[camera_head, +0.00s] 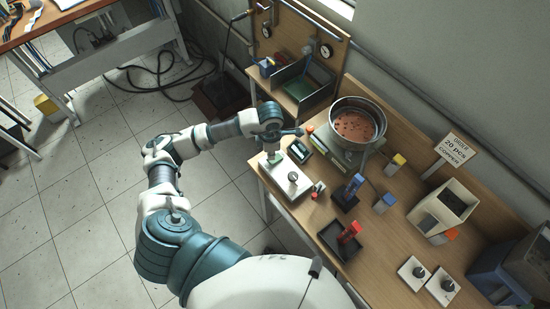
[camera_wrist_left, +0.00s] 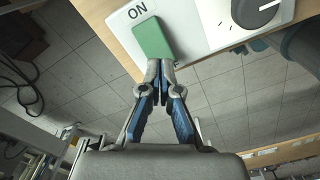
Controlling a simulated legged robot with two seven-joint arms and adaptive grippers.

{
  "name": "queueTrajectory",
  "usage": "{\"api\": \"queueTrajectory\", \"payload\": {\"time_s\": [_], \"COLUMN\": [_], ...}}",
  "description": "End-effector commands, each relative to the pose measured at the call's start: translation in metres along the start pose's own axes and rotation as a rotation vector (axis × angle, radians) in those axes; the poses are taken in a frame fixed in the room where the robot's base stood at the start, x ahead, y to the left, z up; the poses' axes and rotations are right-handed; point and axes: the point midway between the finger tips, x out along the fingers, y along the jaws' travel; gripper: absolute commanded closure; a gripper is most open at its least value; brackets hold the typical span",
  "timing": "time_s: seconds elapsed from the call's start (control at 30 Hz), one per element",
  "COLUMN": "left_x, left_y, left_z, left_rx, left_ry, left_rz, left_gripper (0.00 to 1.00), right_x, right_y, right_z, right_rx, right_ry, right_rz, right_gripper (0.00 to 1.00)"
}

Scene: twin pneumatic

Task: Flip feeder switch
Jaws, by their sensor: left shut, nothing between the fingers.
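The feeder switch is a green rocker (camera_wrist_left: 152,38) beside an "ON" label (camera_wrist_left: 137,12) on a white control panel (camera_wrist_left: 210,22). In the head view the green switch (camera_head: 275,158) shows small at the far end of the panel (camera_head: 299,190), below my left gripper (camera_head: 272,151). In the left wrist view the fingers of my left gripper (camera_wrist_left: 160,64) are shut and empty. Their tips are at the lower edge of the green switch; I cannot tell whether they touch it. A round knob (camera_wrist_left: 255,12) sits on the same panel. My right gripper is not in view.
A round metal bowl (camera_head: 354,124) with copper-coloured pieces stands right of the panel. A sign (camera_head: 456,150) stands farther right.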

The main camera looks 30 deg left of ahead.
Motion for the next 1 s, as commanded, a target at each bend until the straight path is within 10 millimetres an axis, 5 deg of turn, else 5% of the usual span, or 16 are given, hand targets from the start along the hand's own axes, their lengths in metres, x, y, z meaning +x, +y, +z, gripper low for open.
{"api": "queueTrajectory", "payload": {"time_s": [1.0], "left_x": [0.015], "left_y": [0.000], "left_z": [0.000], "left_rx": [0.000], "left_ry": [0.000], "left_rz": [0.000], "left_gripper": [1.00], "right_x": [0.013], "right_y": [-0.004], "right_z": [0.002], "right_rx": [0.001], "right_ry": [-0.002], "right_rz": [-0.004], "right_gripper": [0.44]}}
